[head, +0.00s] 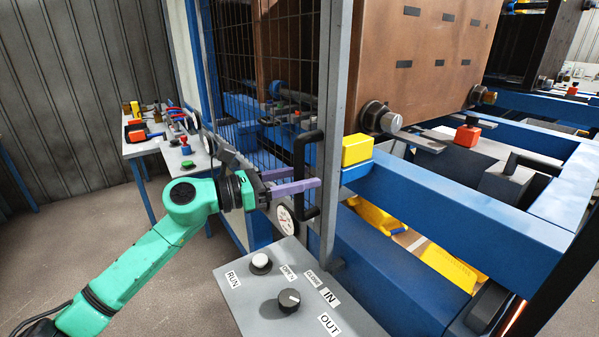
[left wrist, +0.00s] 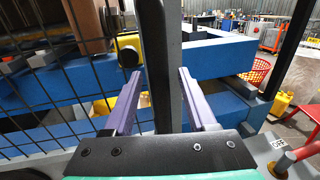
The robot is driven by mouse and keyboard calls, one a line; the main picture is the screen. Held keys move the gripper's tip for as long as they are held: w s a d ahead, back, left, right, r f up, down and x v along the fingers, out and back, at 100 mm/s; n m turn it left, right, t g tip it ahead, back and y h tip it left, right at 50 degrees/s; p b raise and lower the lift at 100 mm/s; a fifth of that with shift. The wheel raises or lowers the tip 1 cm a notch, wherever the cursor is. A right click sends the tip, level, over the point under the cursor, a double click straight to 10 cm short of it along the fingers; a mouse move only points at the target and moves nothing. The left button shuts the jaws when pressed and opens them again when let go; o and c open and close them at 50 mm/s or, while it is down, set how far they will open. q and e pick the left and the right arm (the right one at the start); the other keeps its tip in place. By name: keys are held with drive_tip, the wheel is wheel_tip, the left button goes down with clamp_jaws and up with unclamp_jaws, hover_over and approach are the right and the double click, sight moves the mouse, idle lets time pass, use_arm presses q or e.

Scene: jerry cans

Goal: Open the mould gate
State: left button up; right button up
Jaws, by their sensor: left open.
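The mould gate is a wire mesh panel (head: 285,60) with a grey edge post (head: 338,100). It stands in front of the brown mould block (head: 425,60) and looks closed. Its black upright handle (head: 299,155) is on the post side. My left gripper (head: 312,178) has purple fingers and is open at the handle's height. In the left wrist view the handle bar (left wrist: 153,50) runs upright between the two open fingers (left wrist: 160,75), with the post (left wrist: 174,50) just behind it. I see no clear contact. My right gripper is not in view.
A grey control panel (head: 325,316) with a white button (head: 260,261) and a black knob (head: 289,299) stands below the gripper. A blue machine beam (head: 460,205) and yellow block (head: 356,150) lie right of the post. A bench (head: 150,148) stands at the left.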

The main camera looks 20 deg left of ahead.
use_arm(q)
clamp_jaws()
drive_tip(key=shift+a, duration=0.1)
idle(1.2)
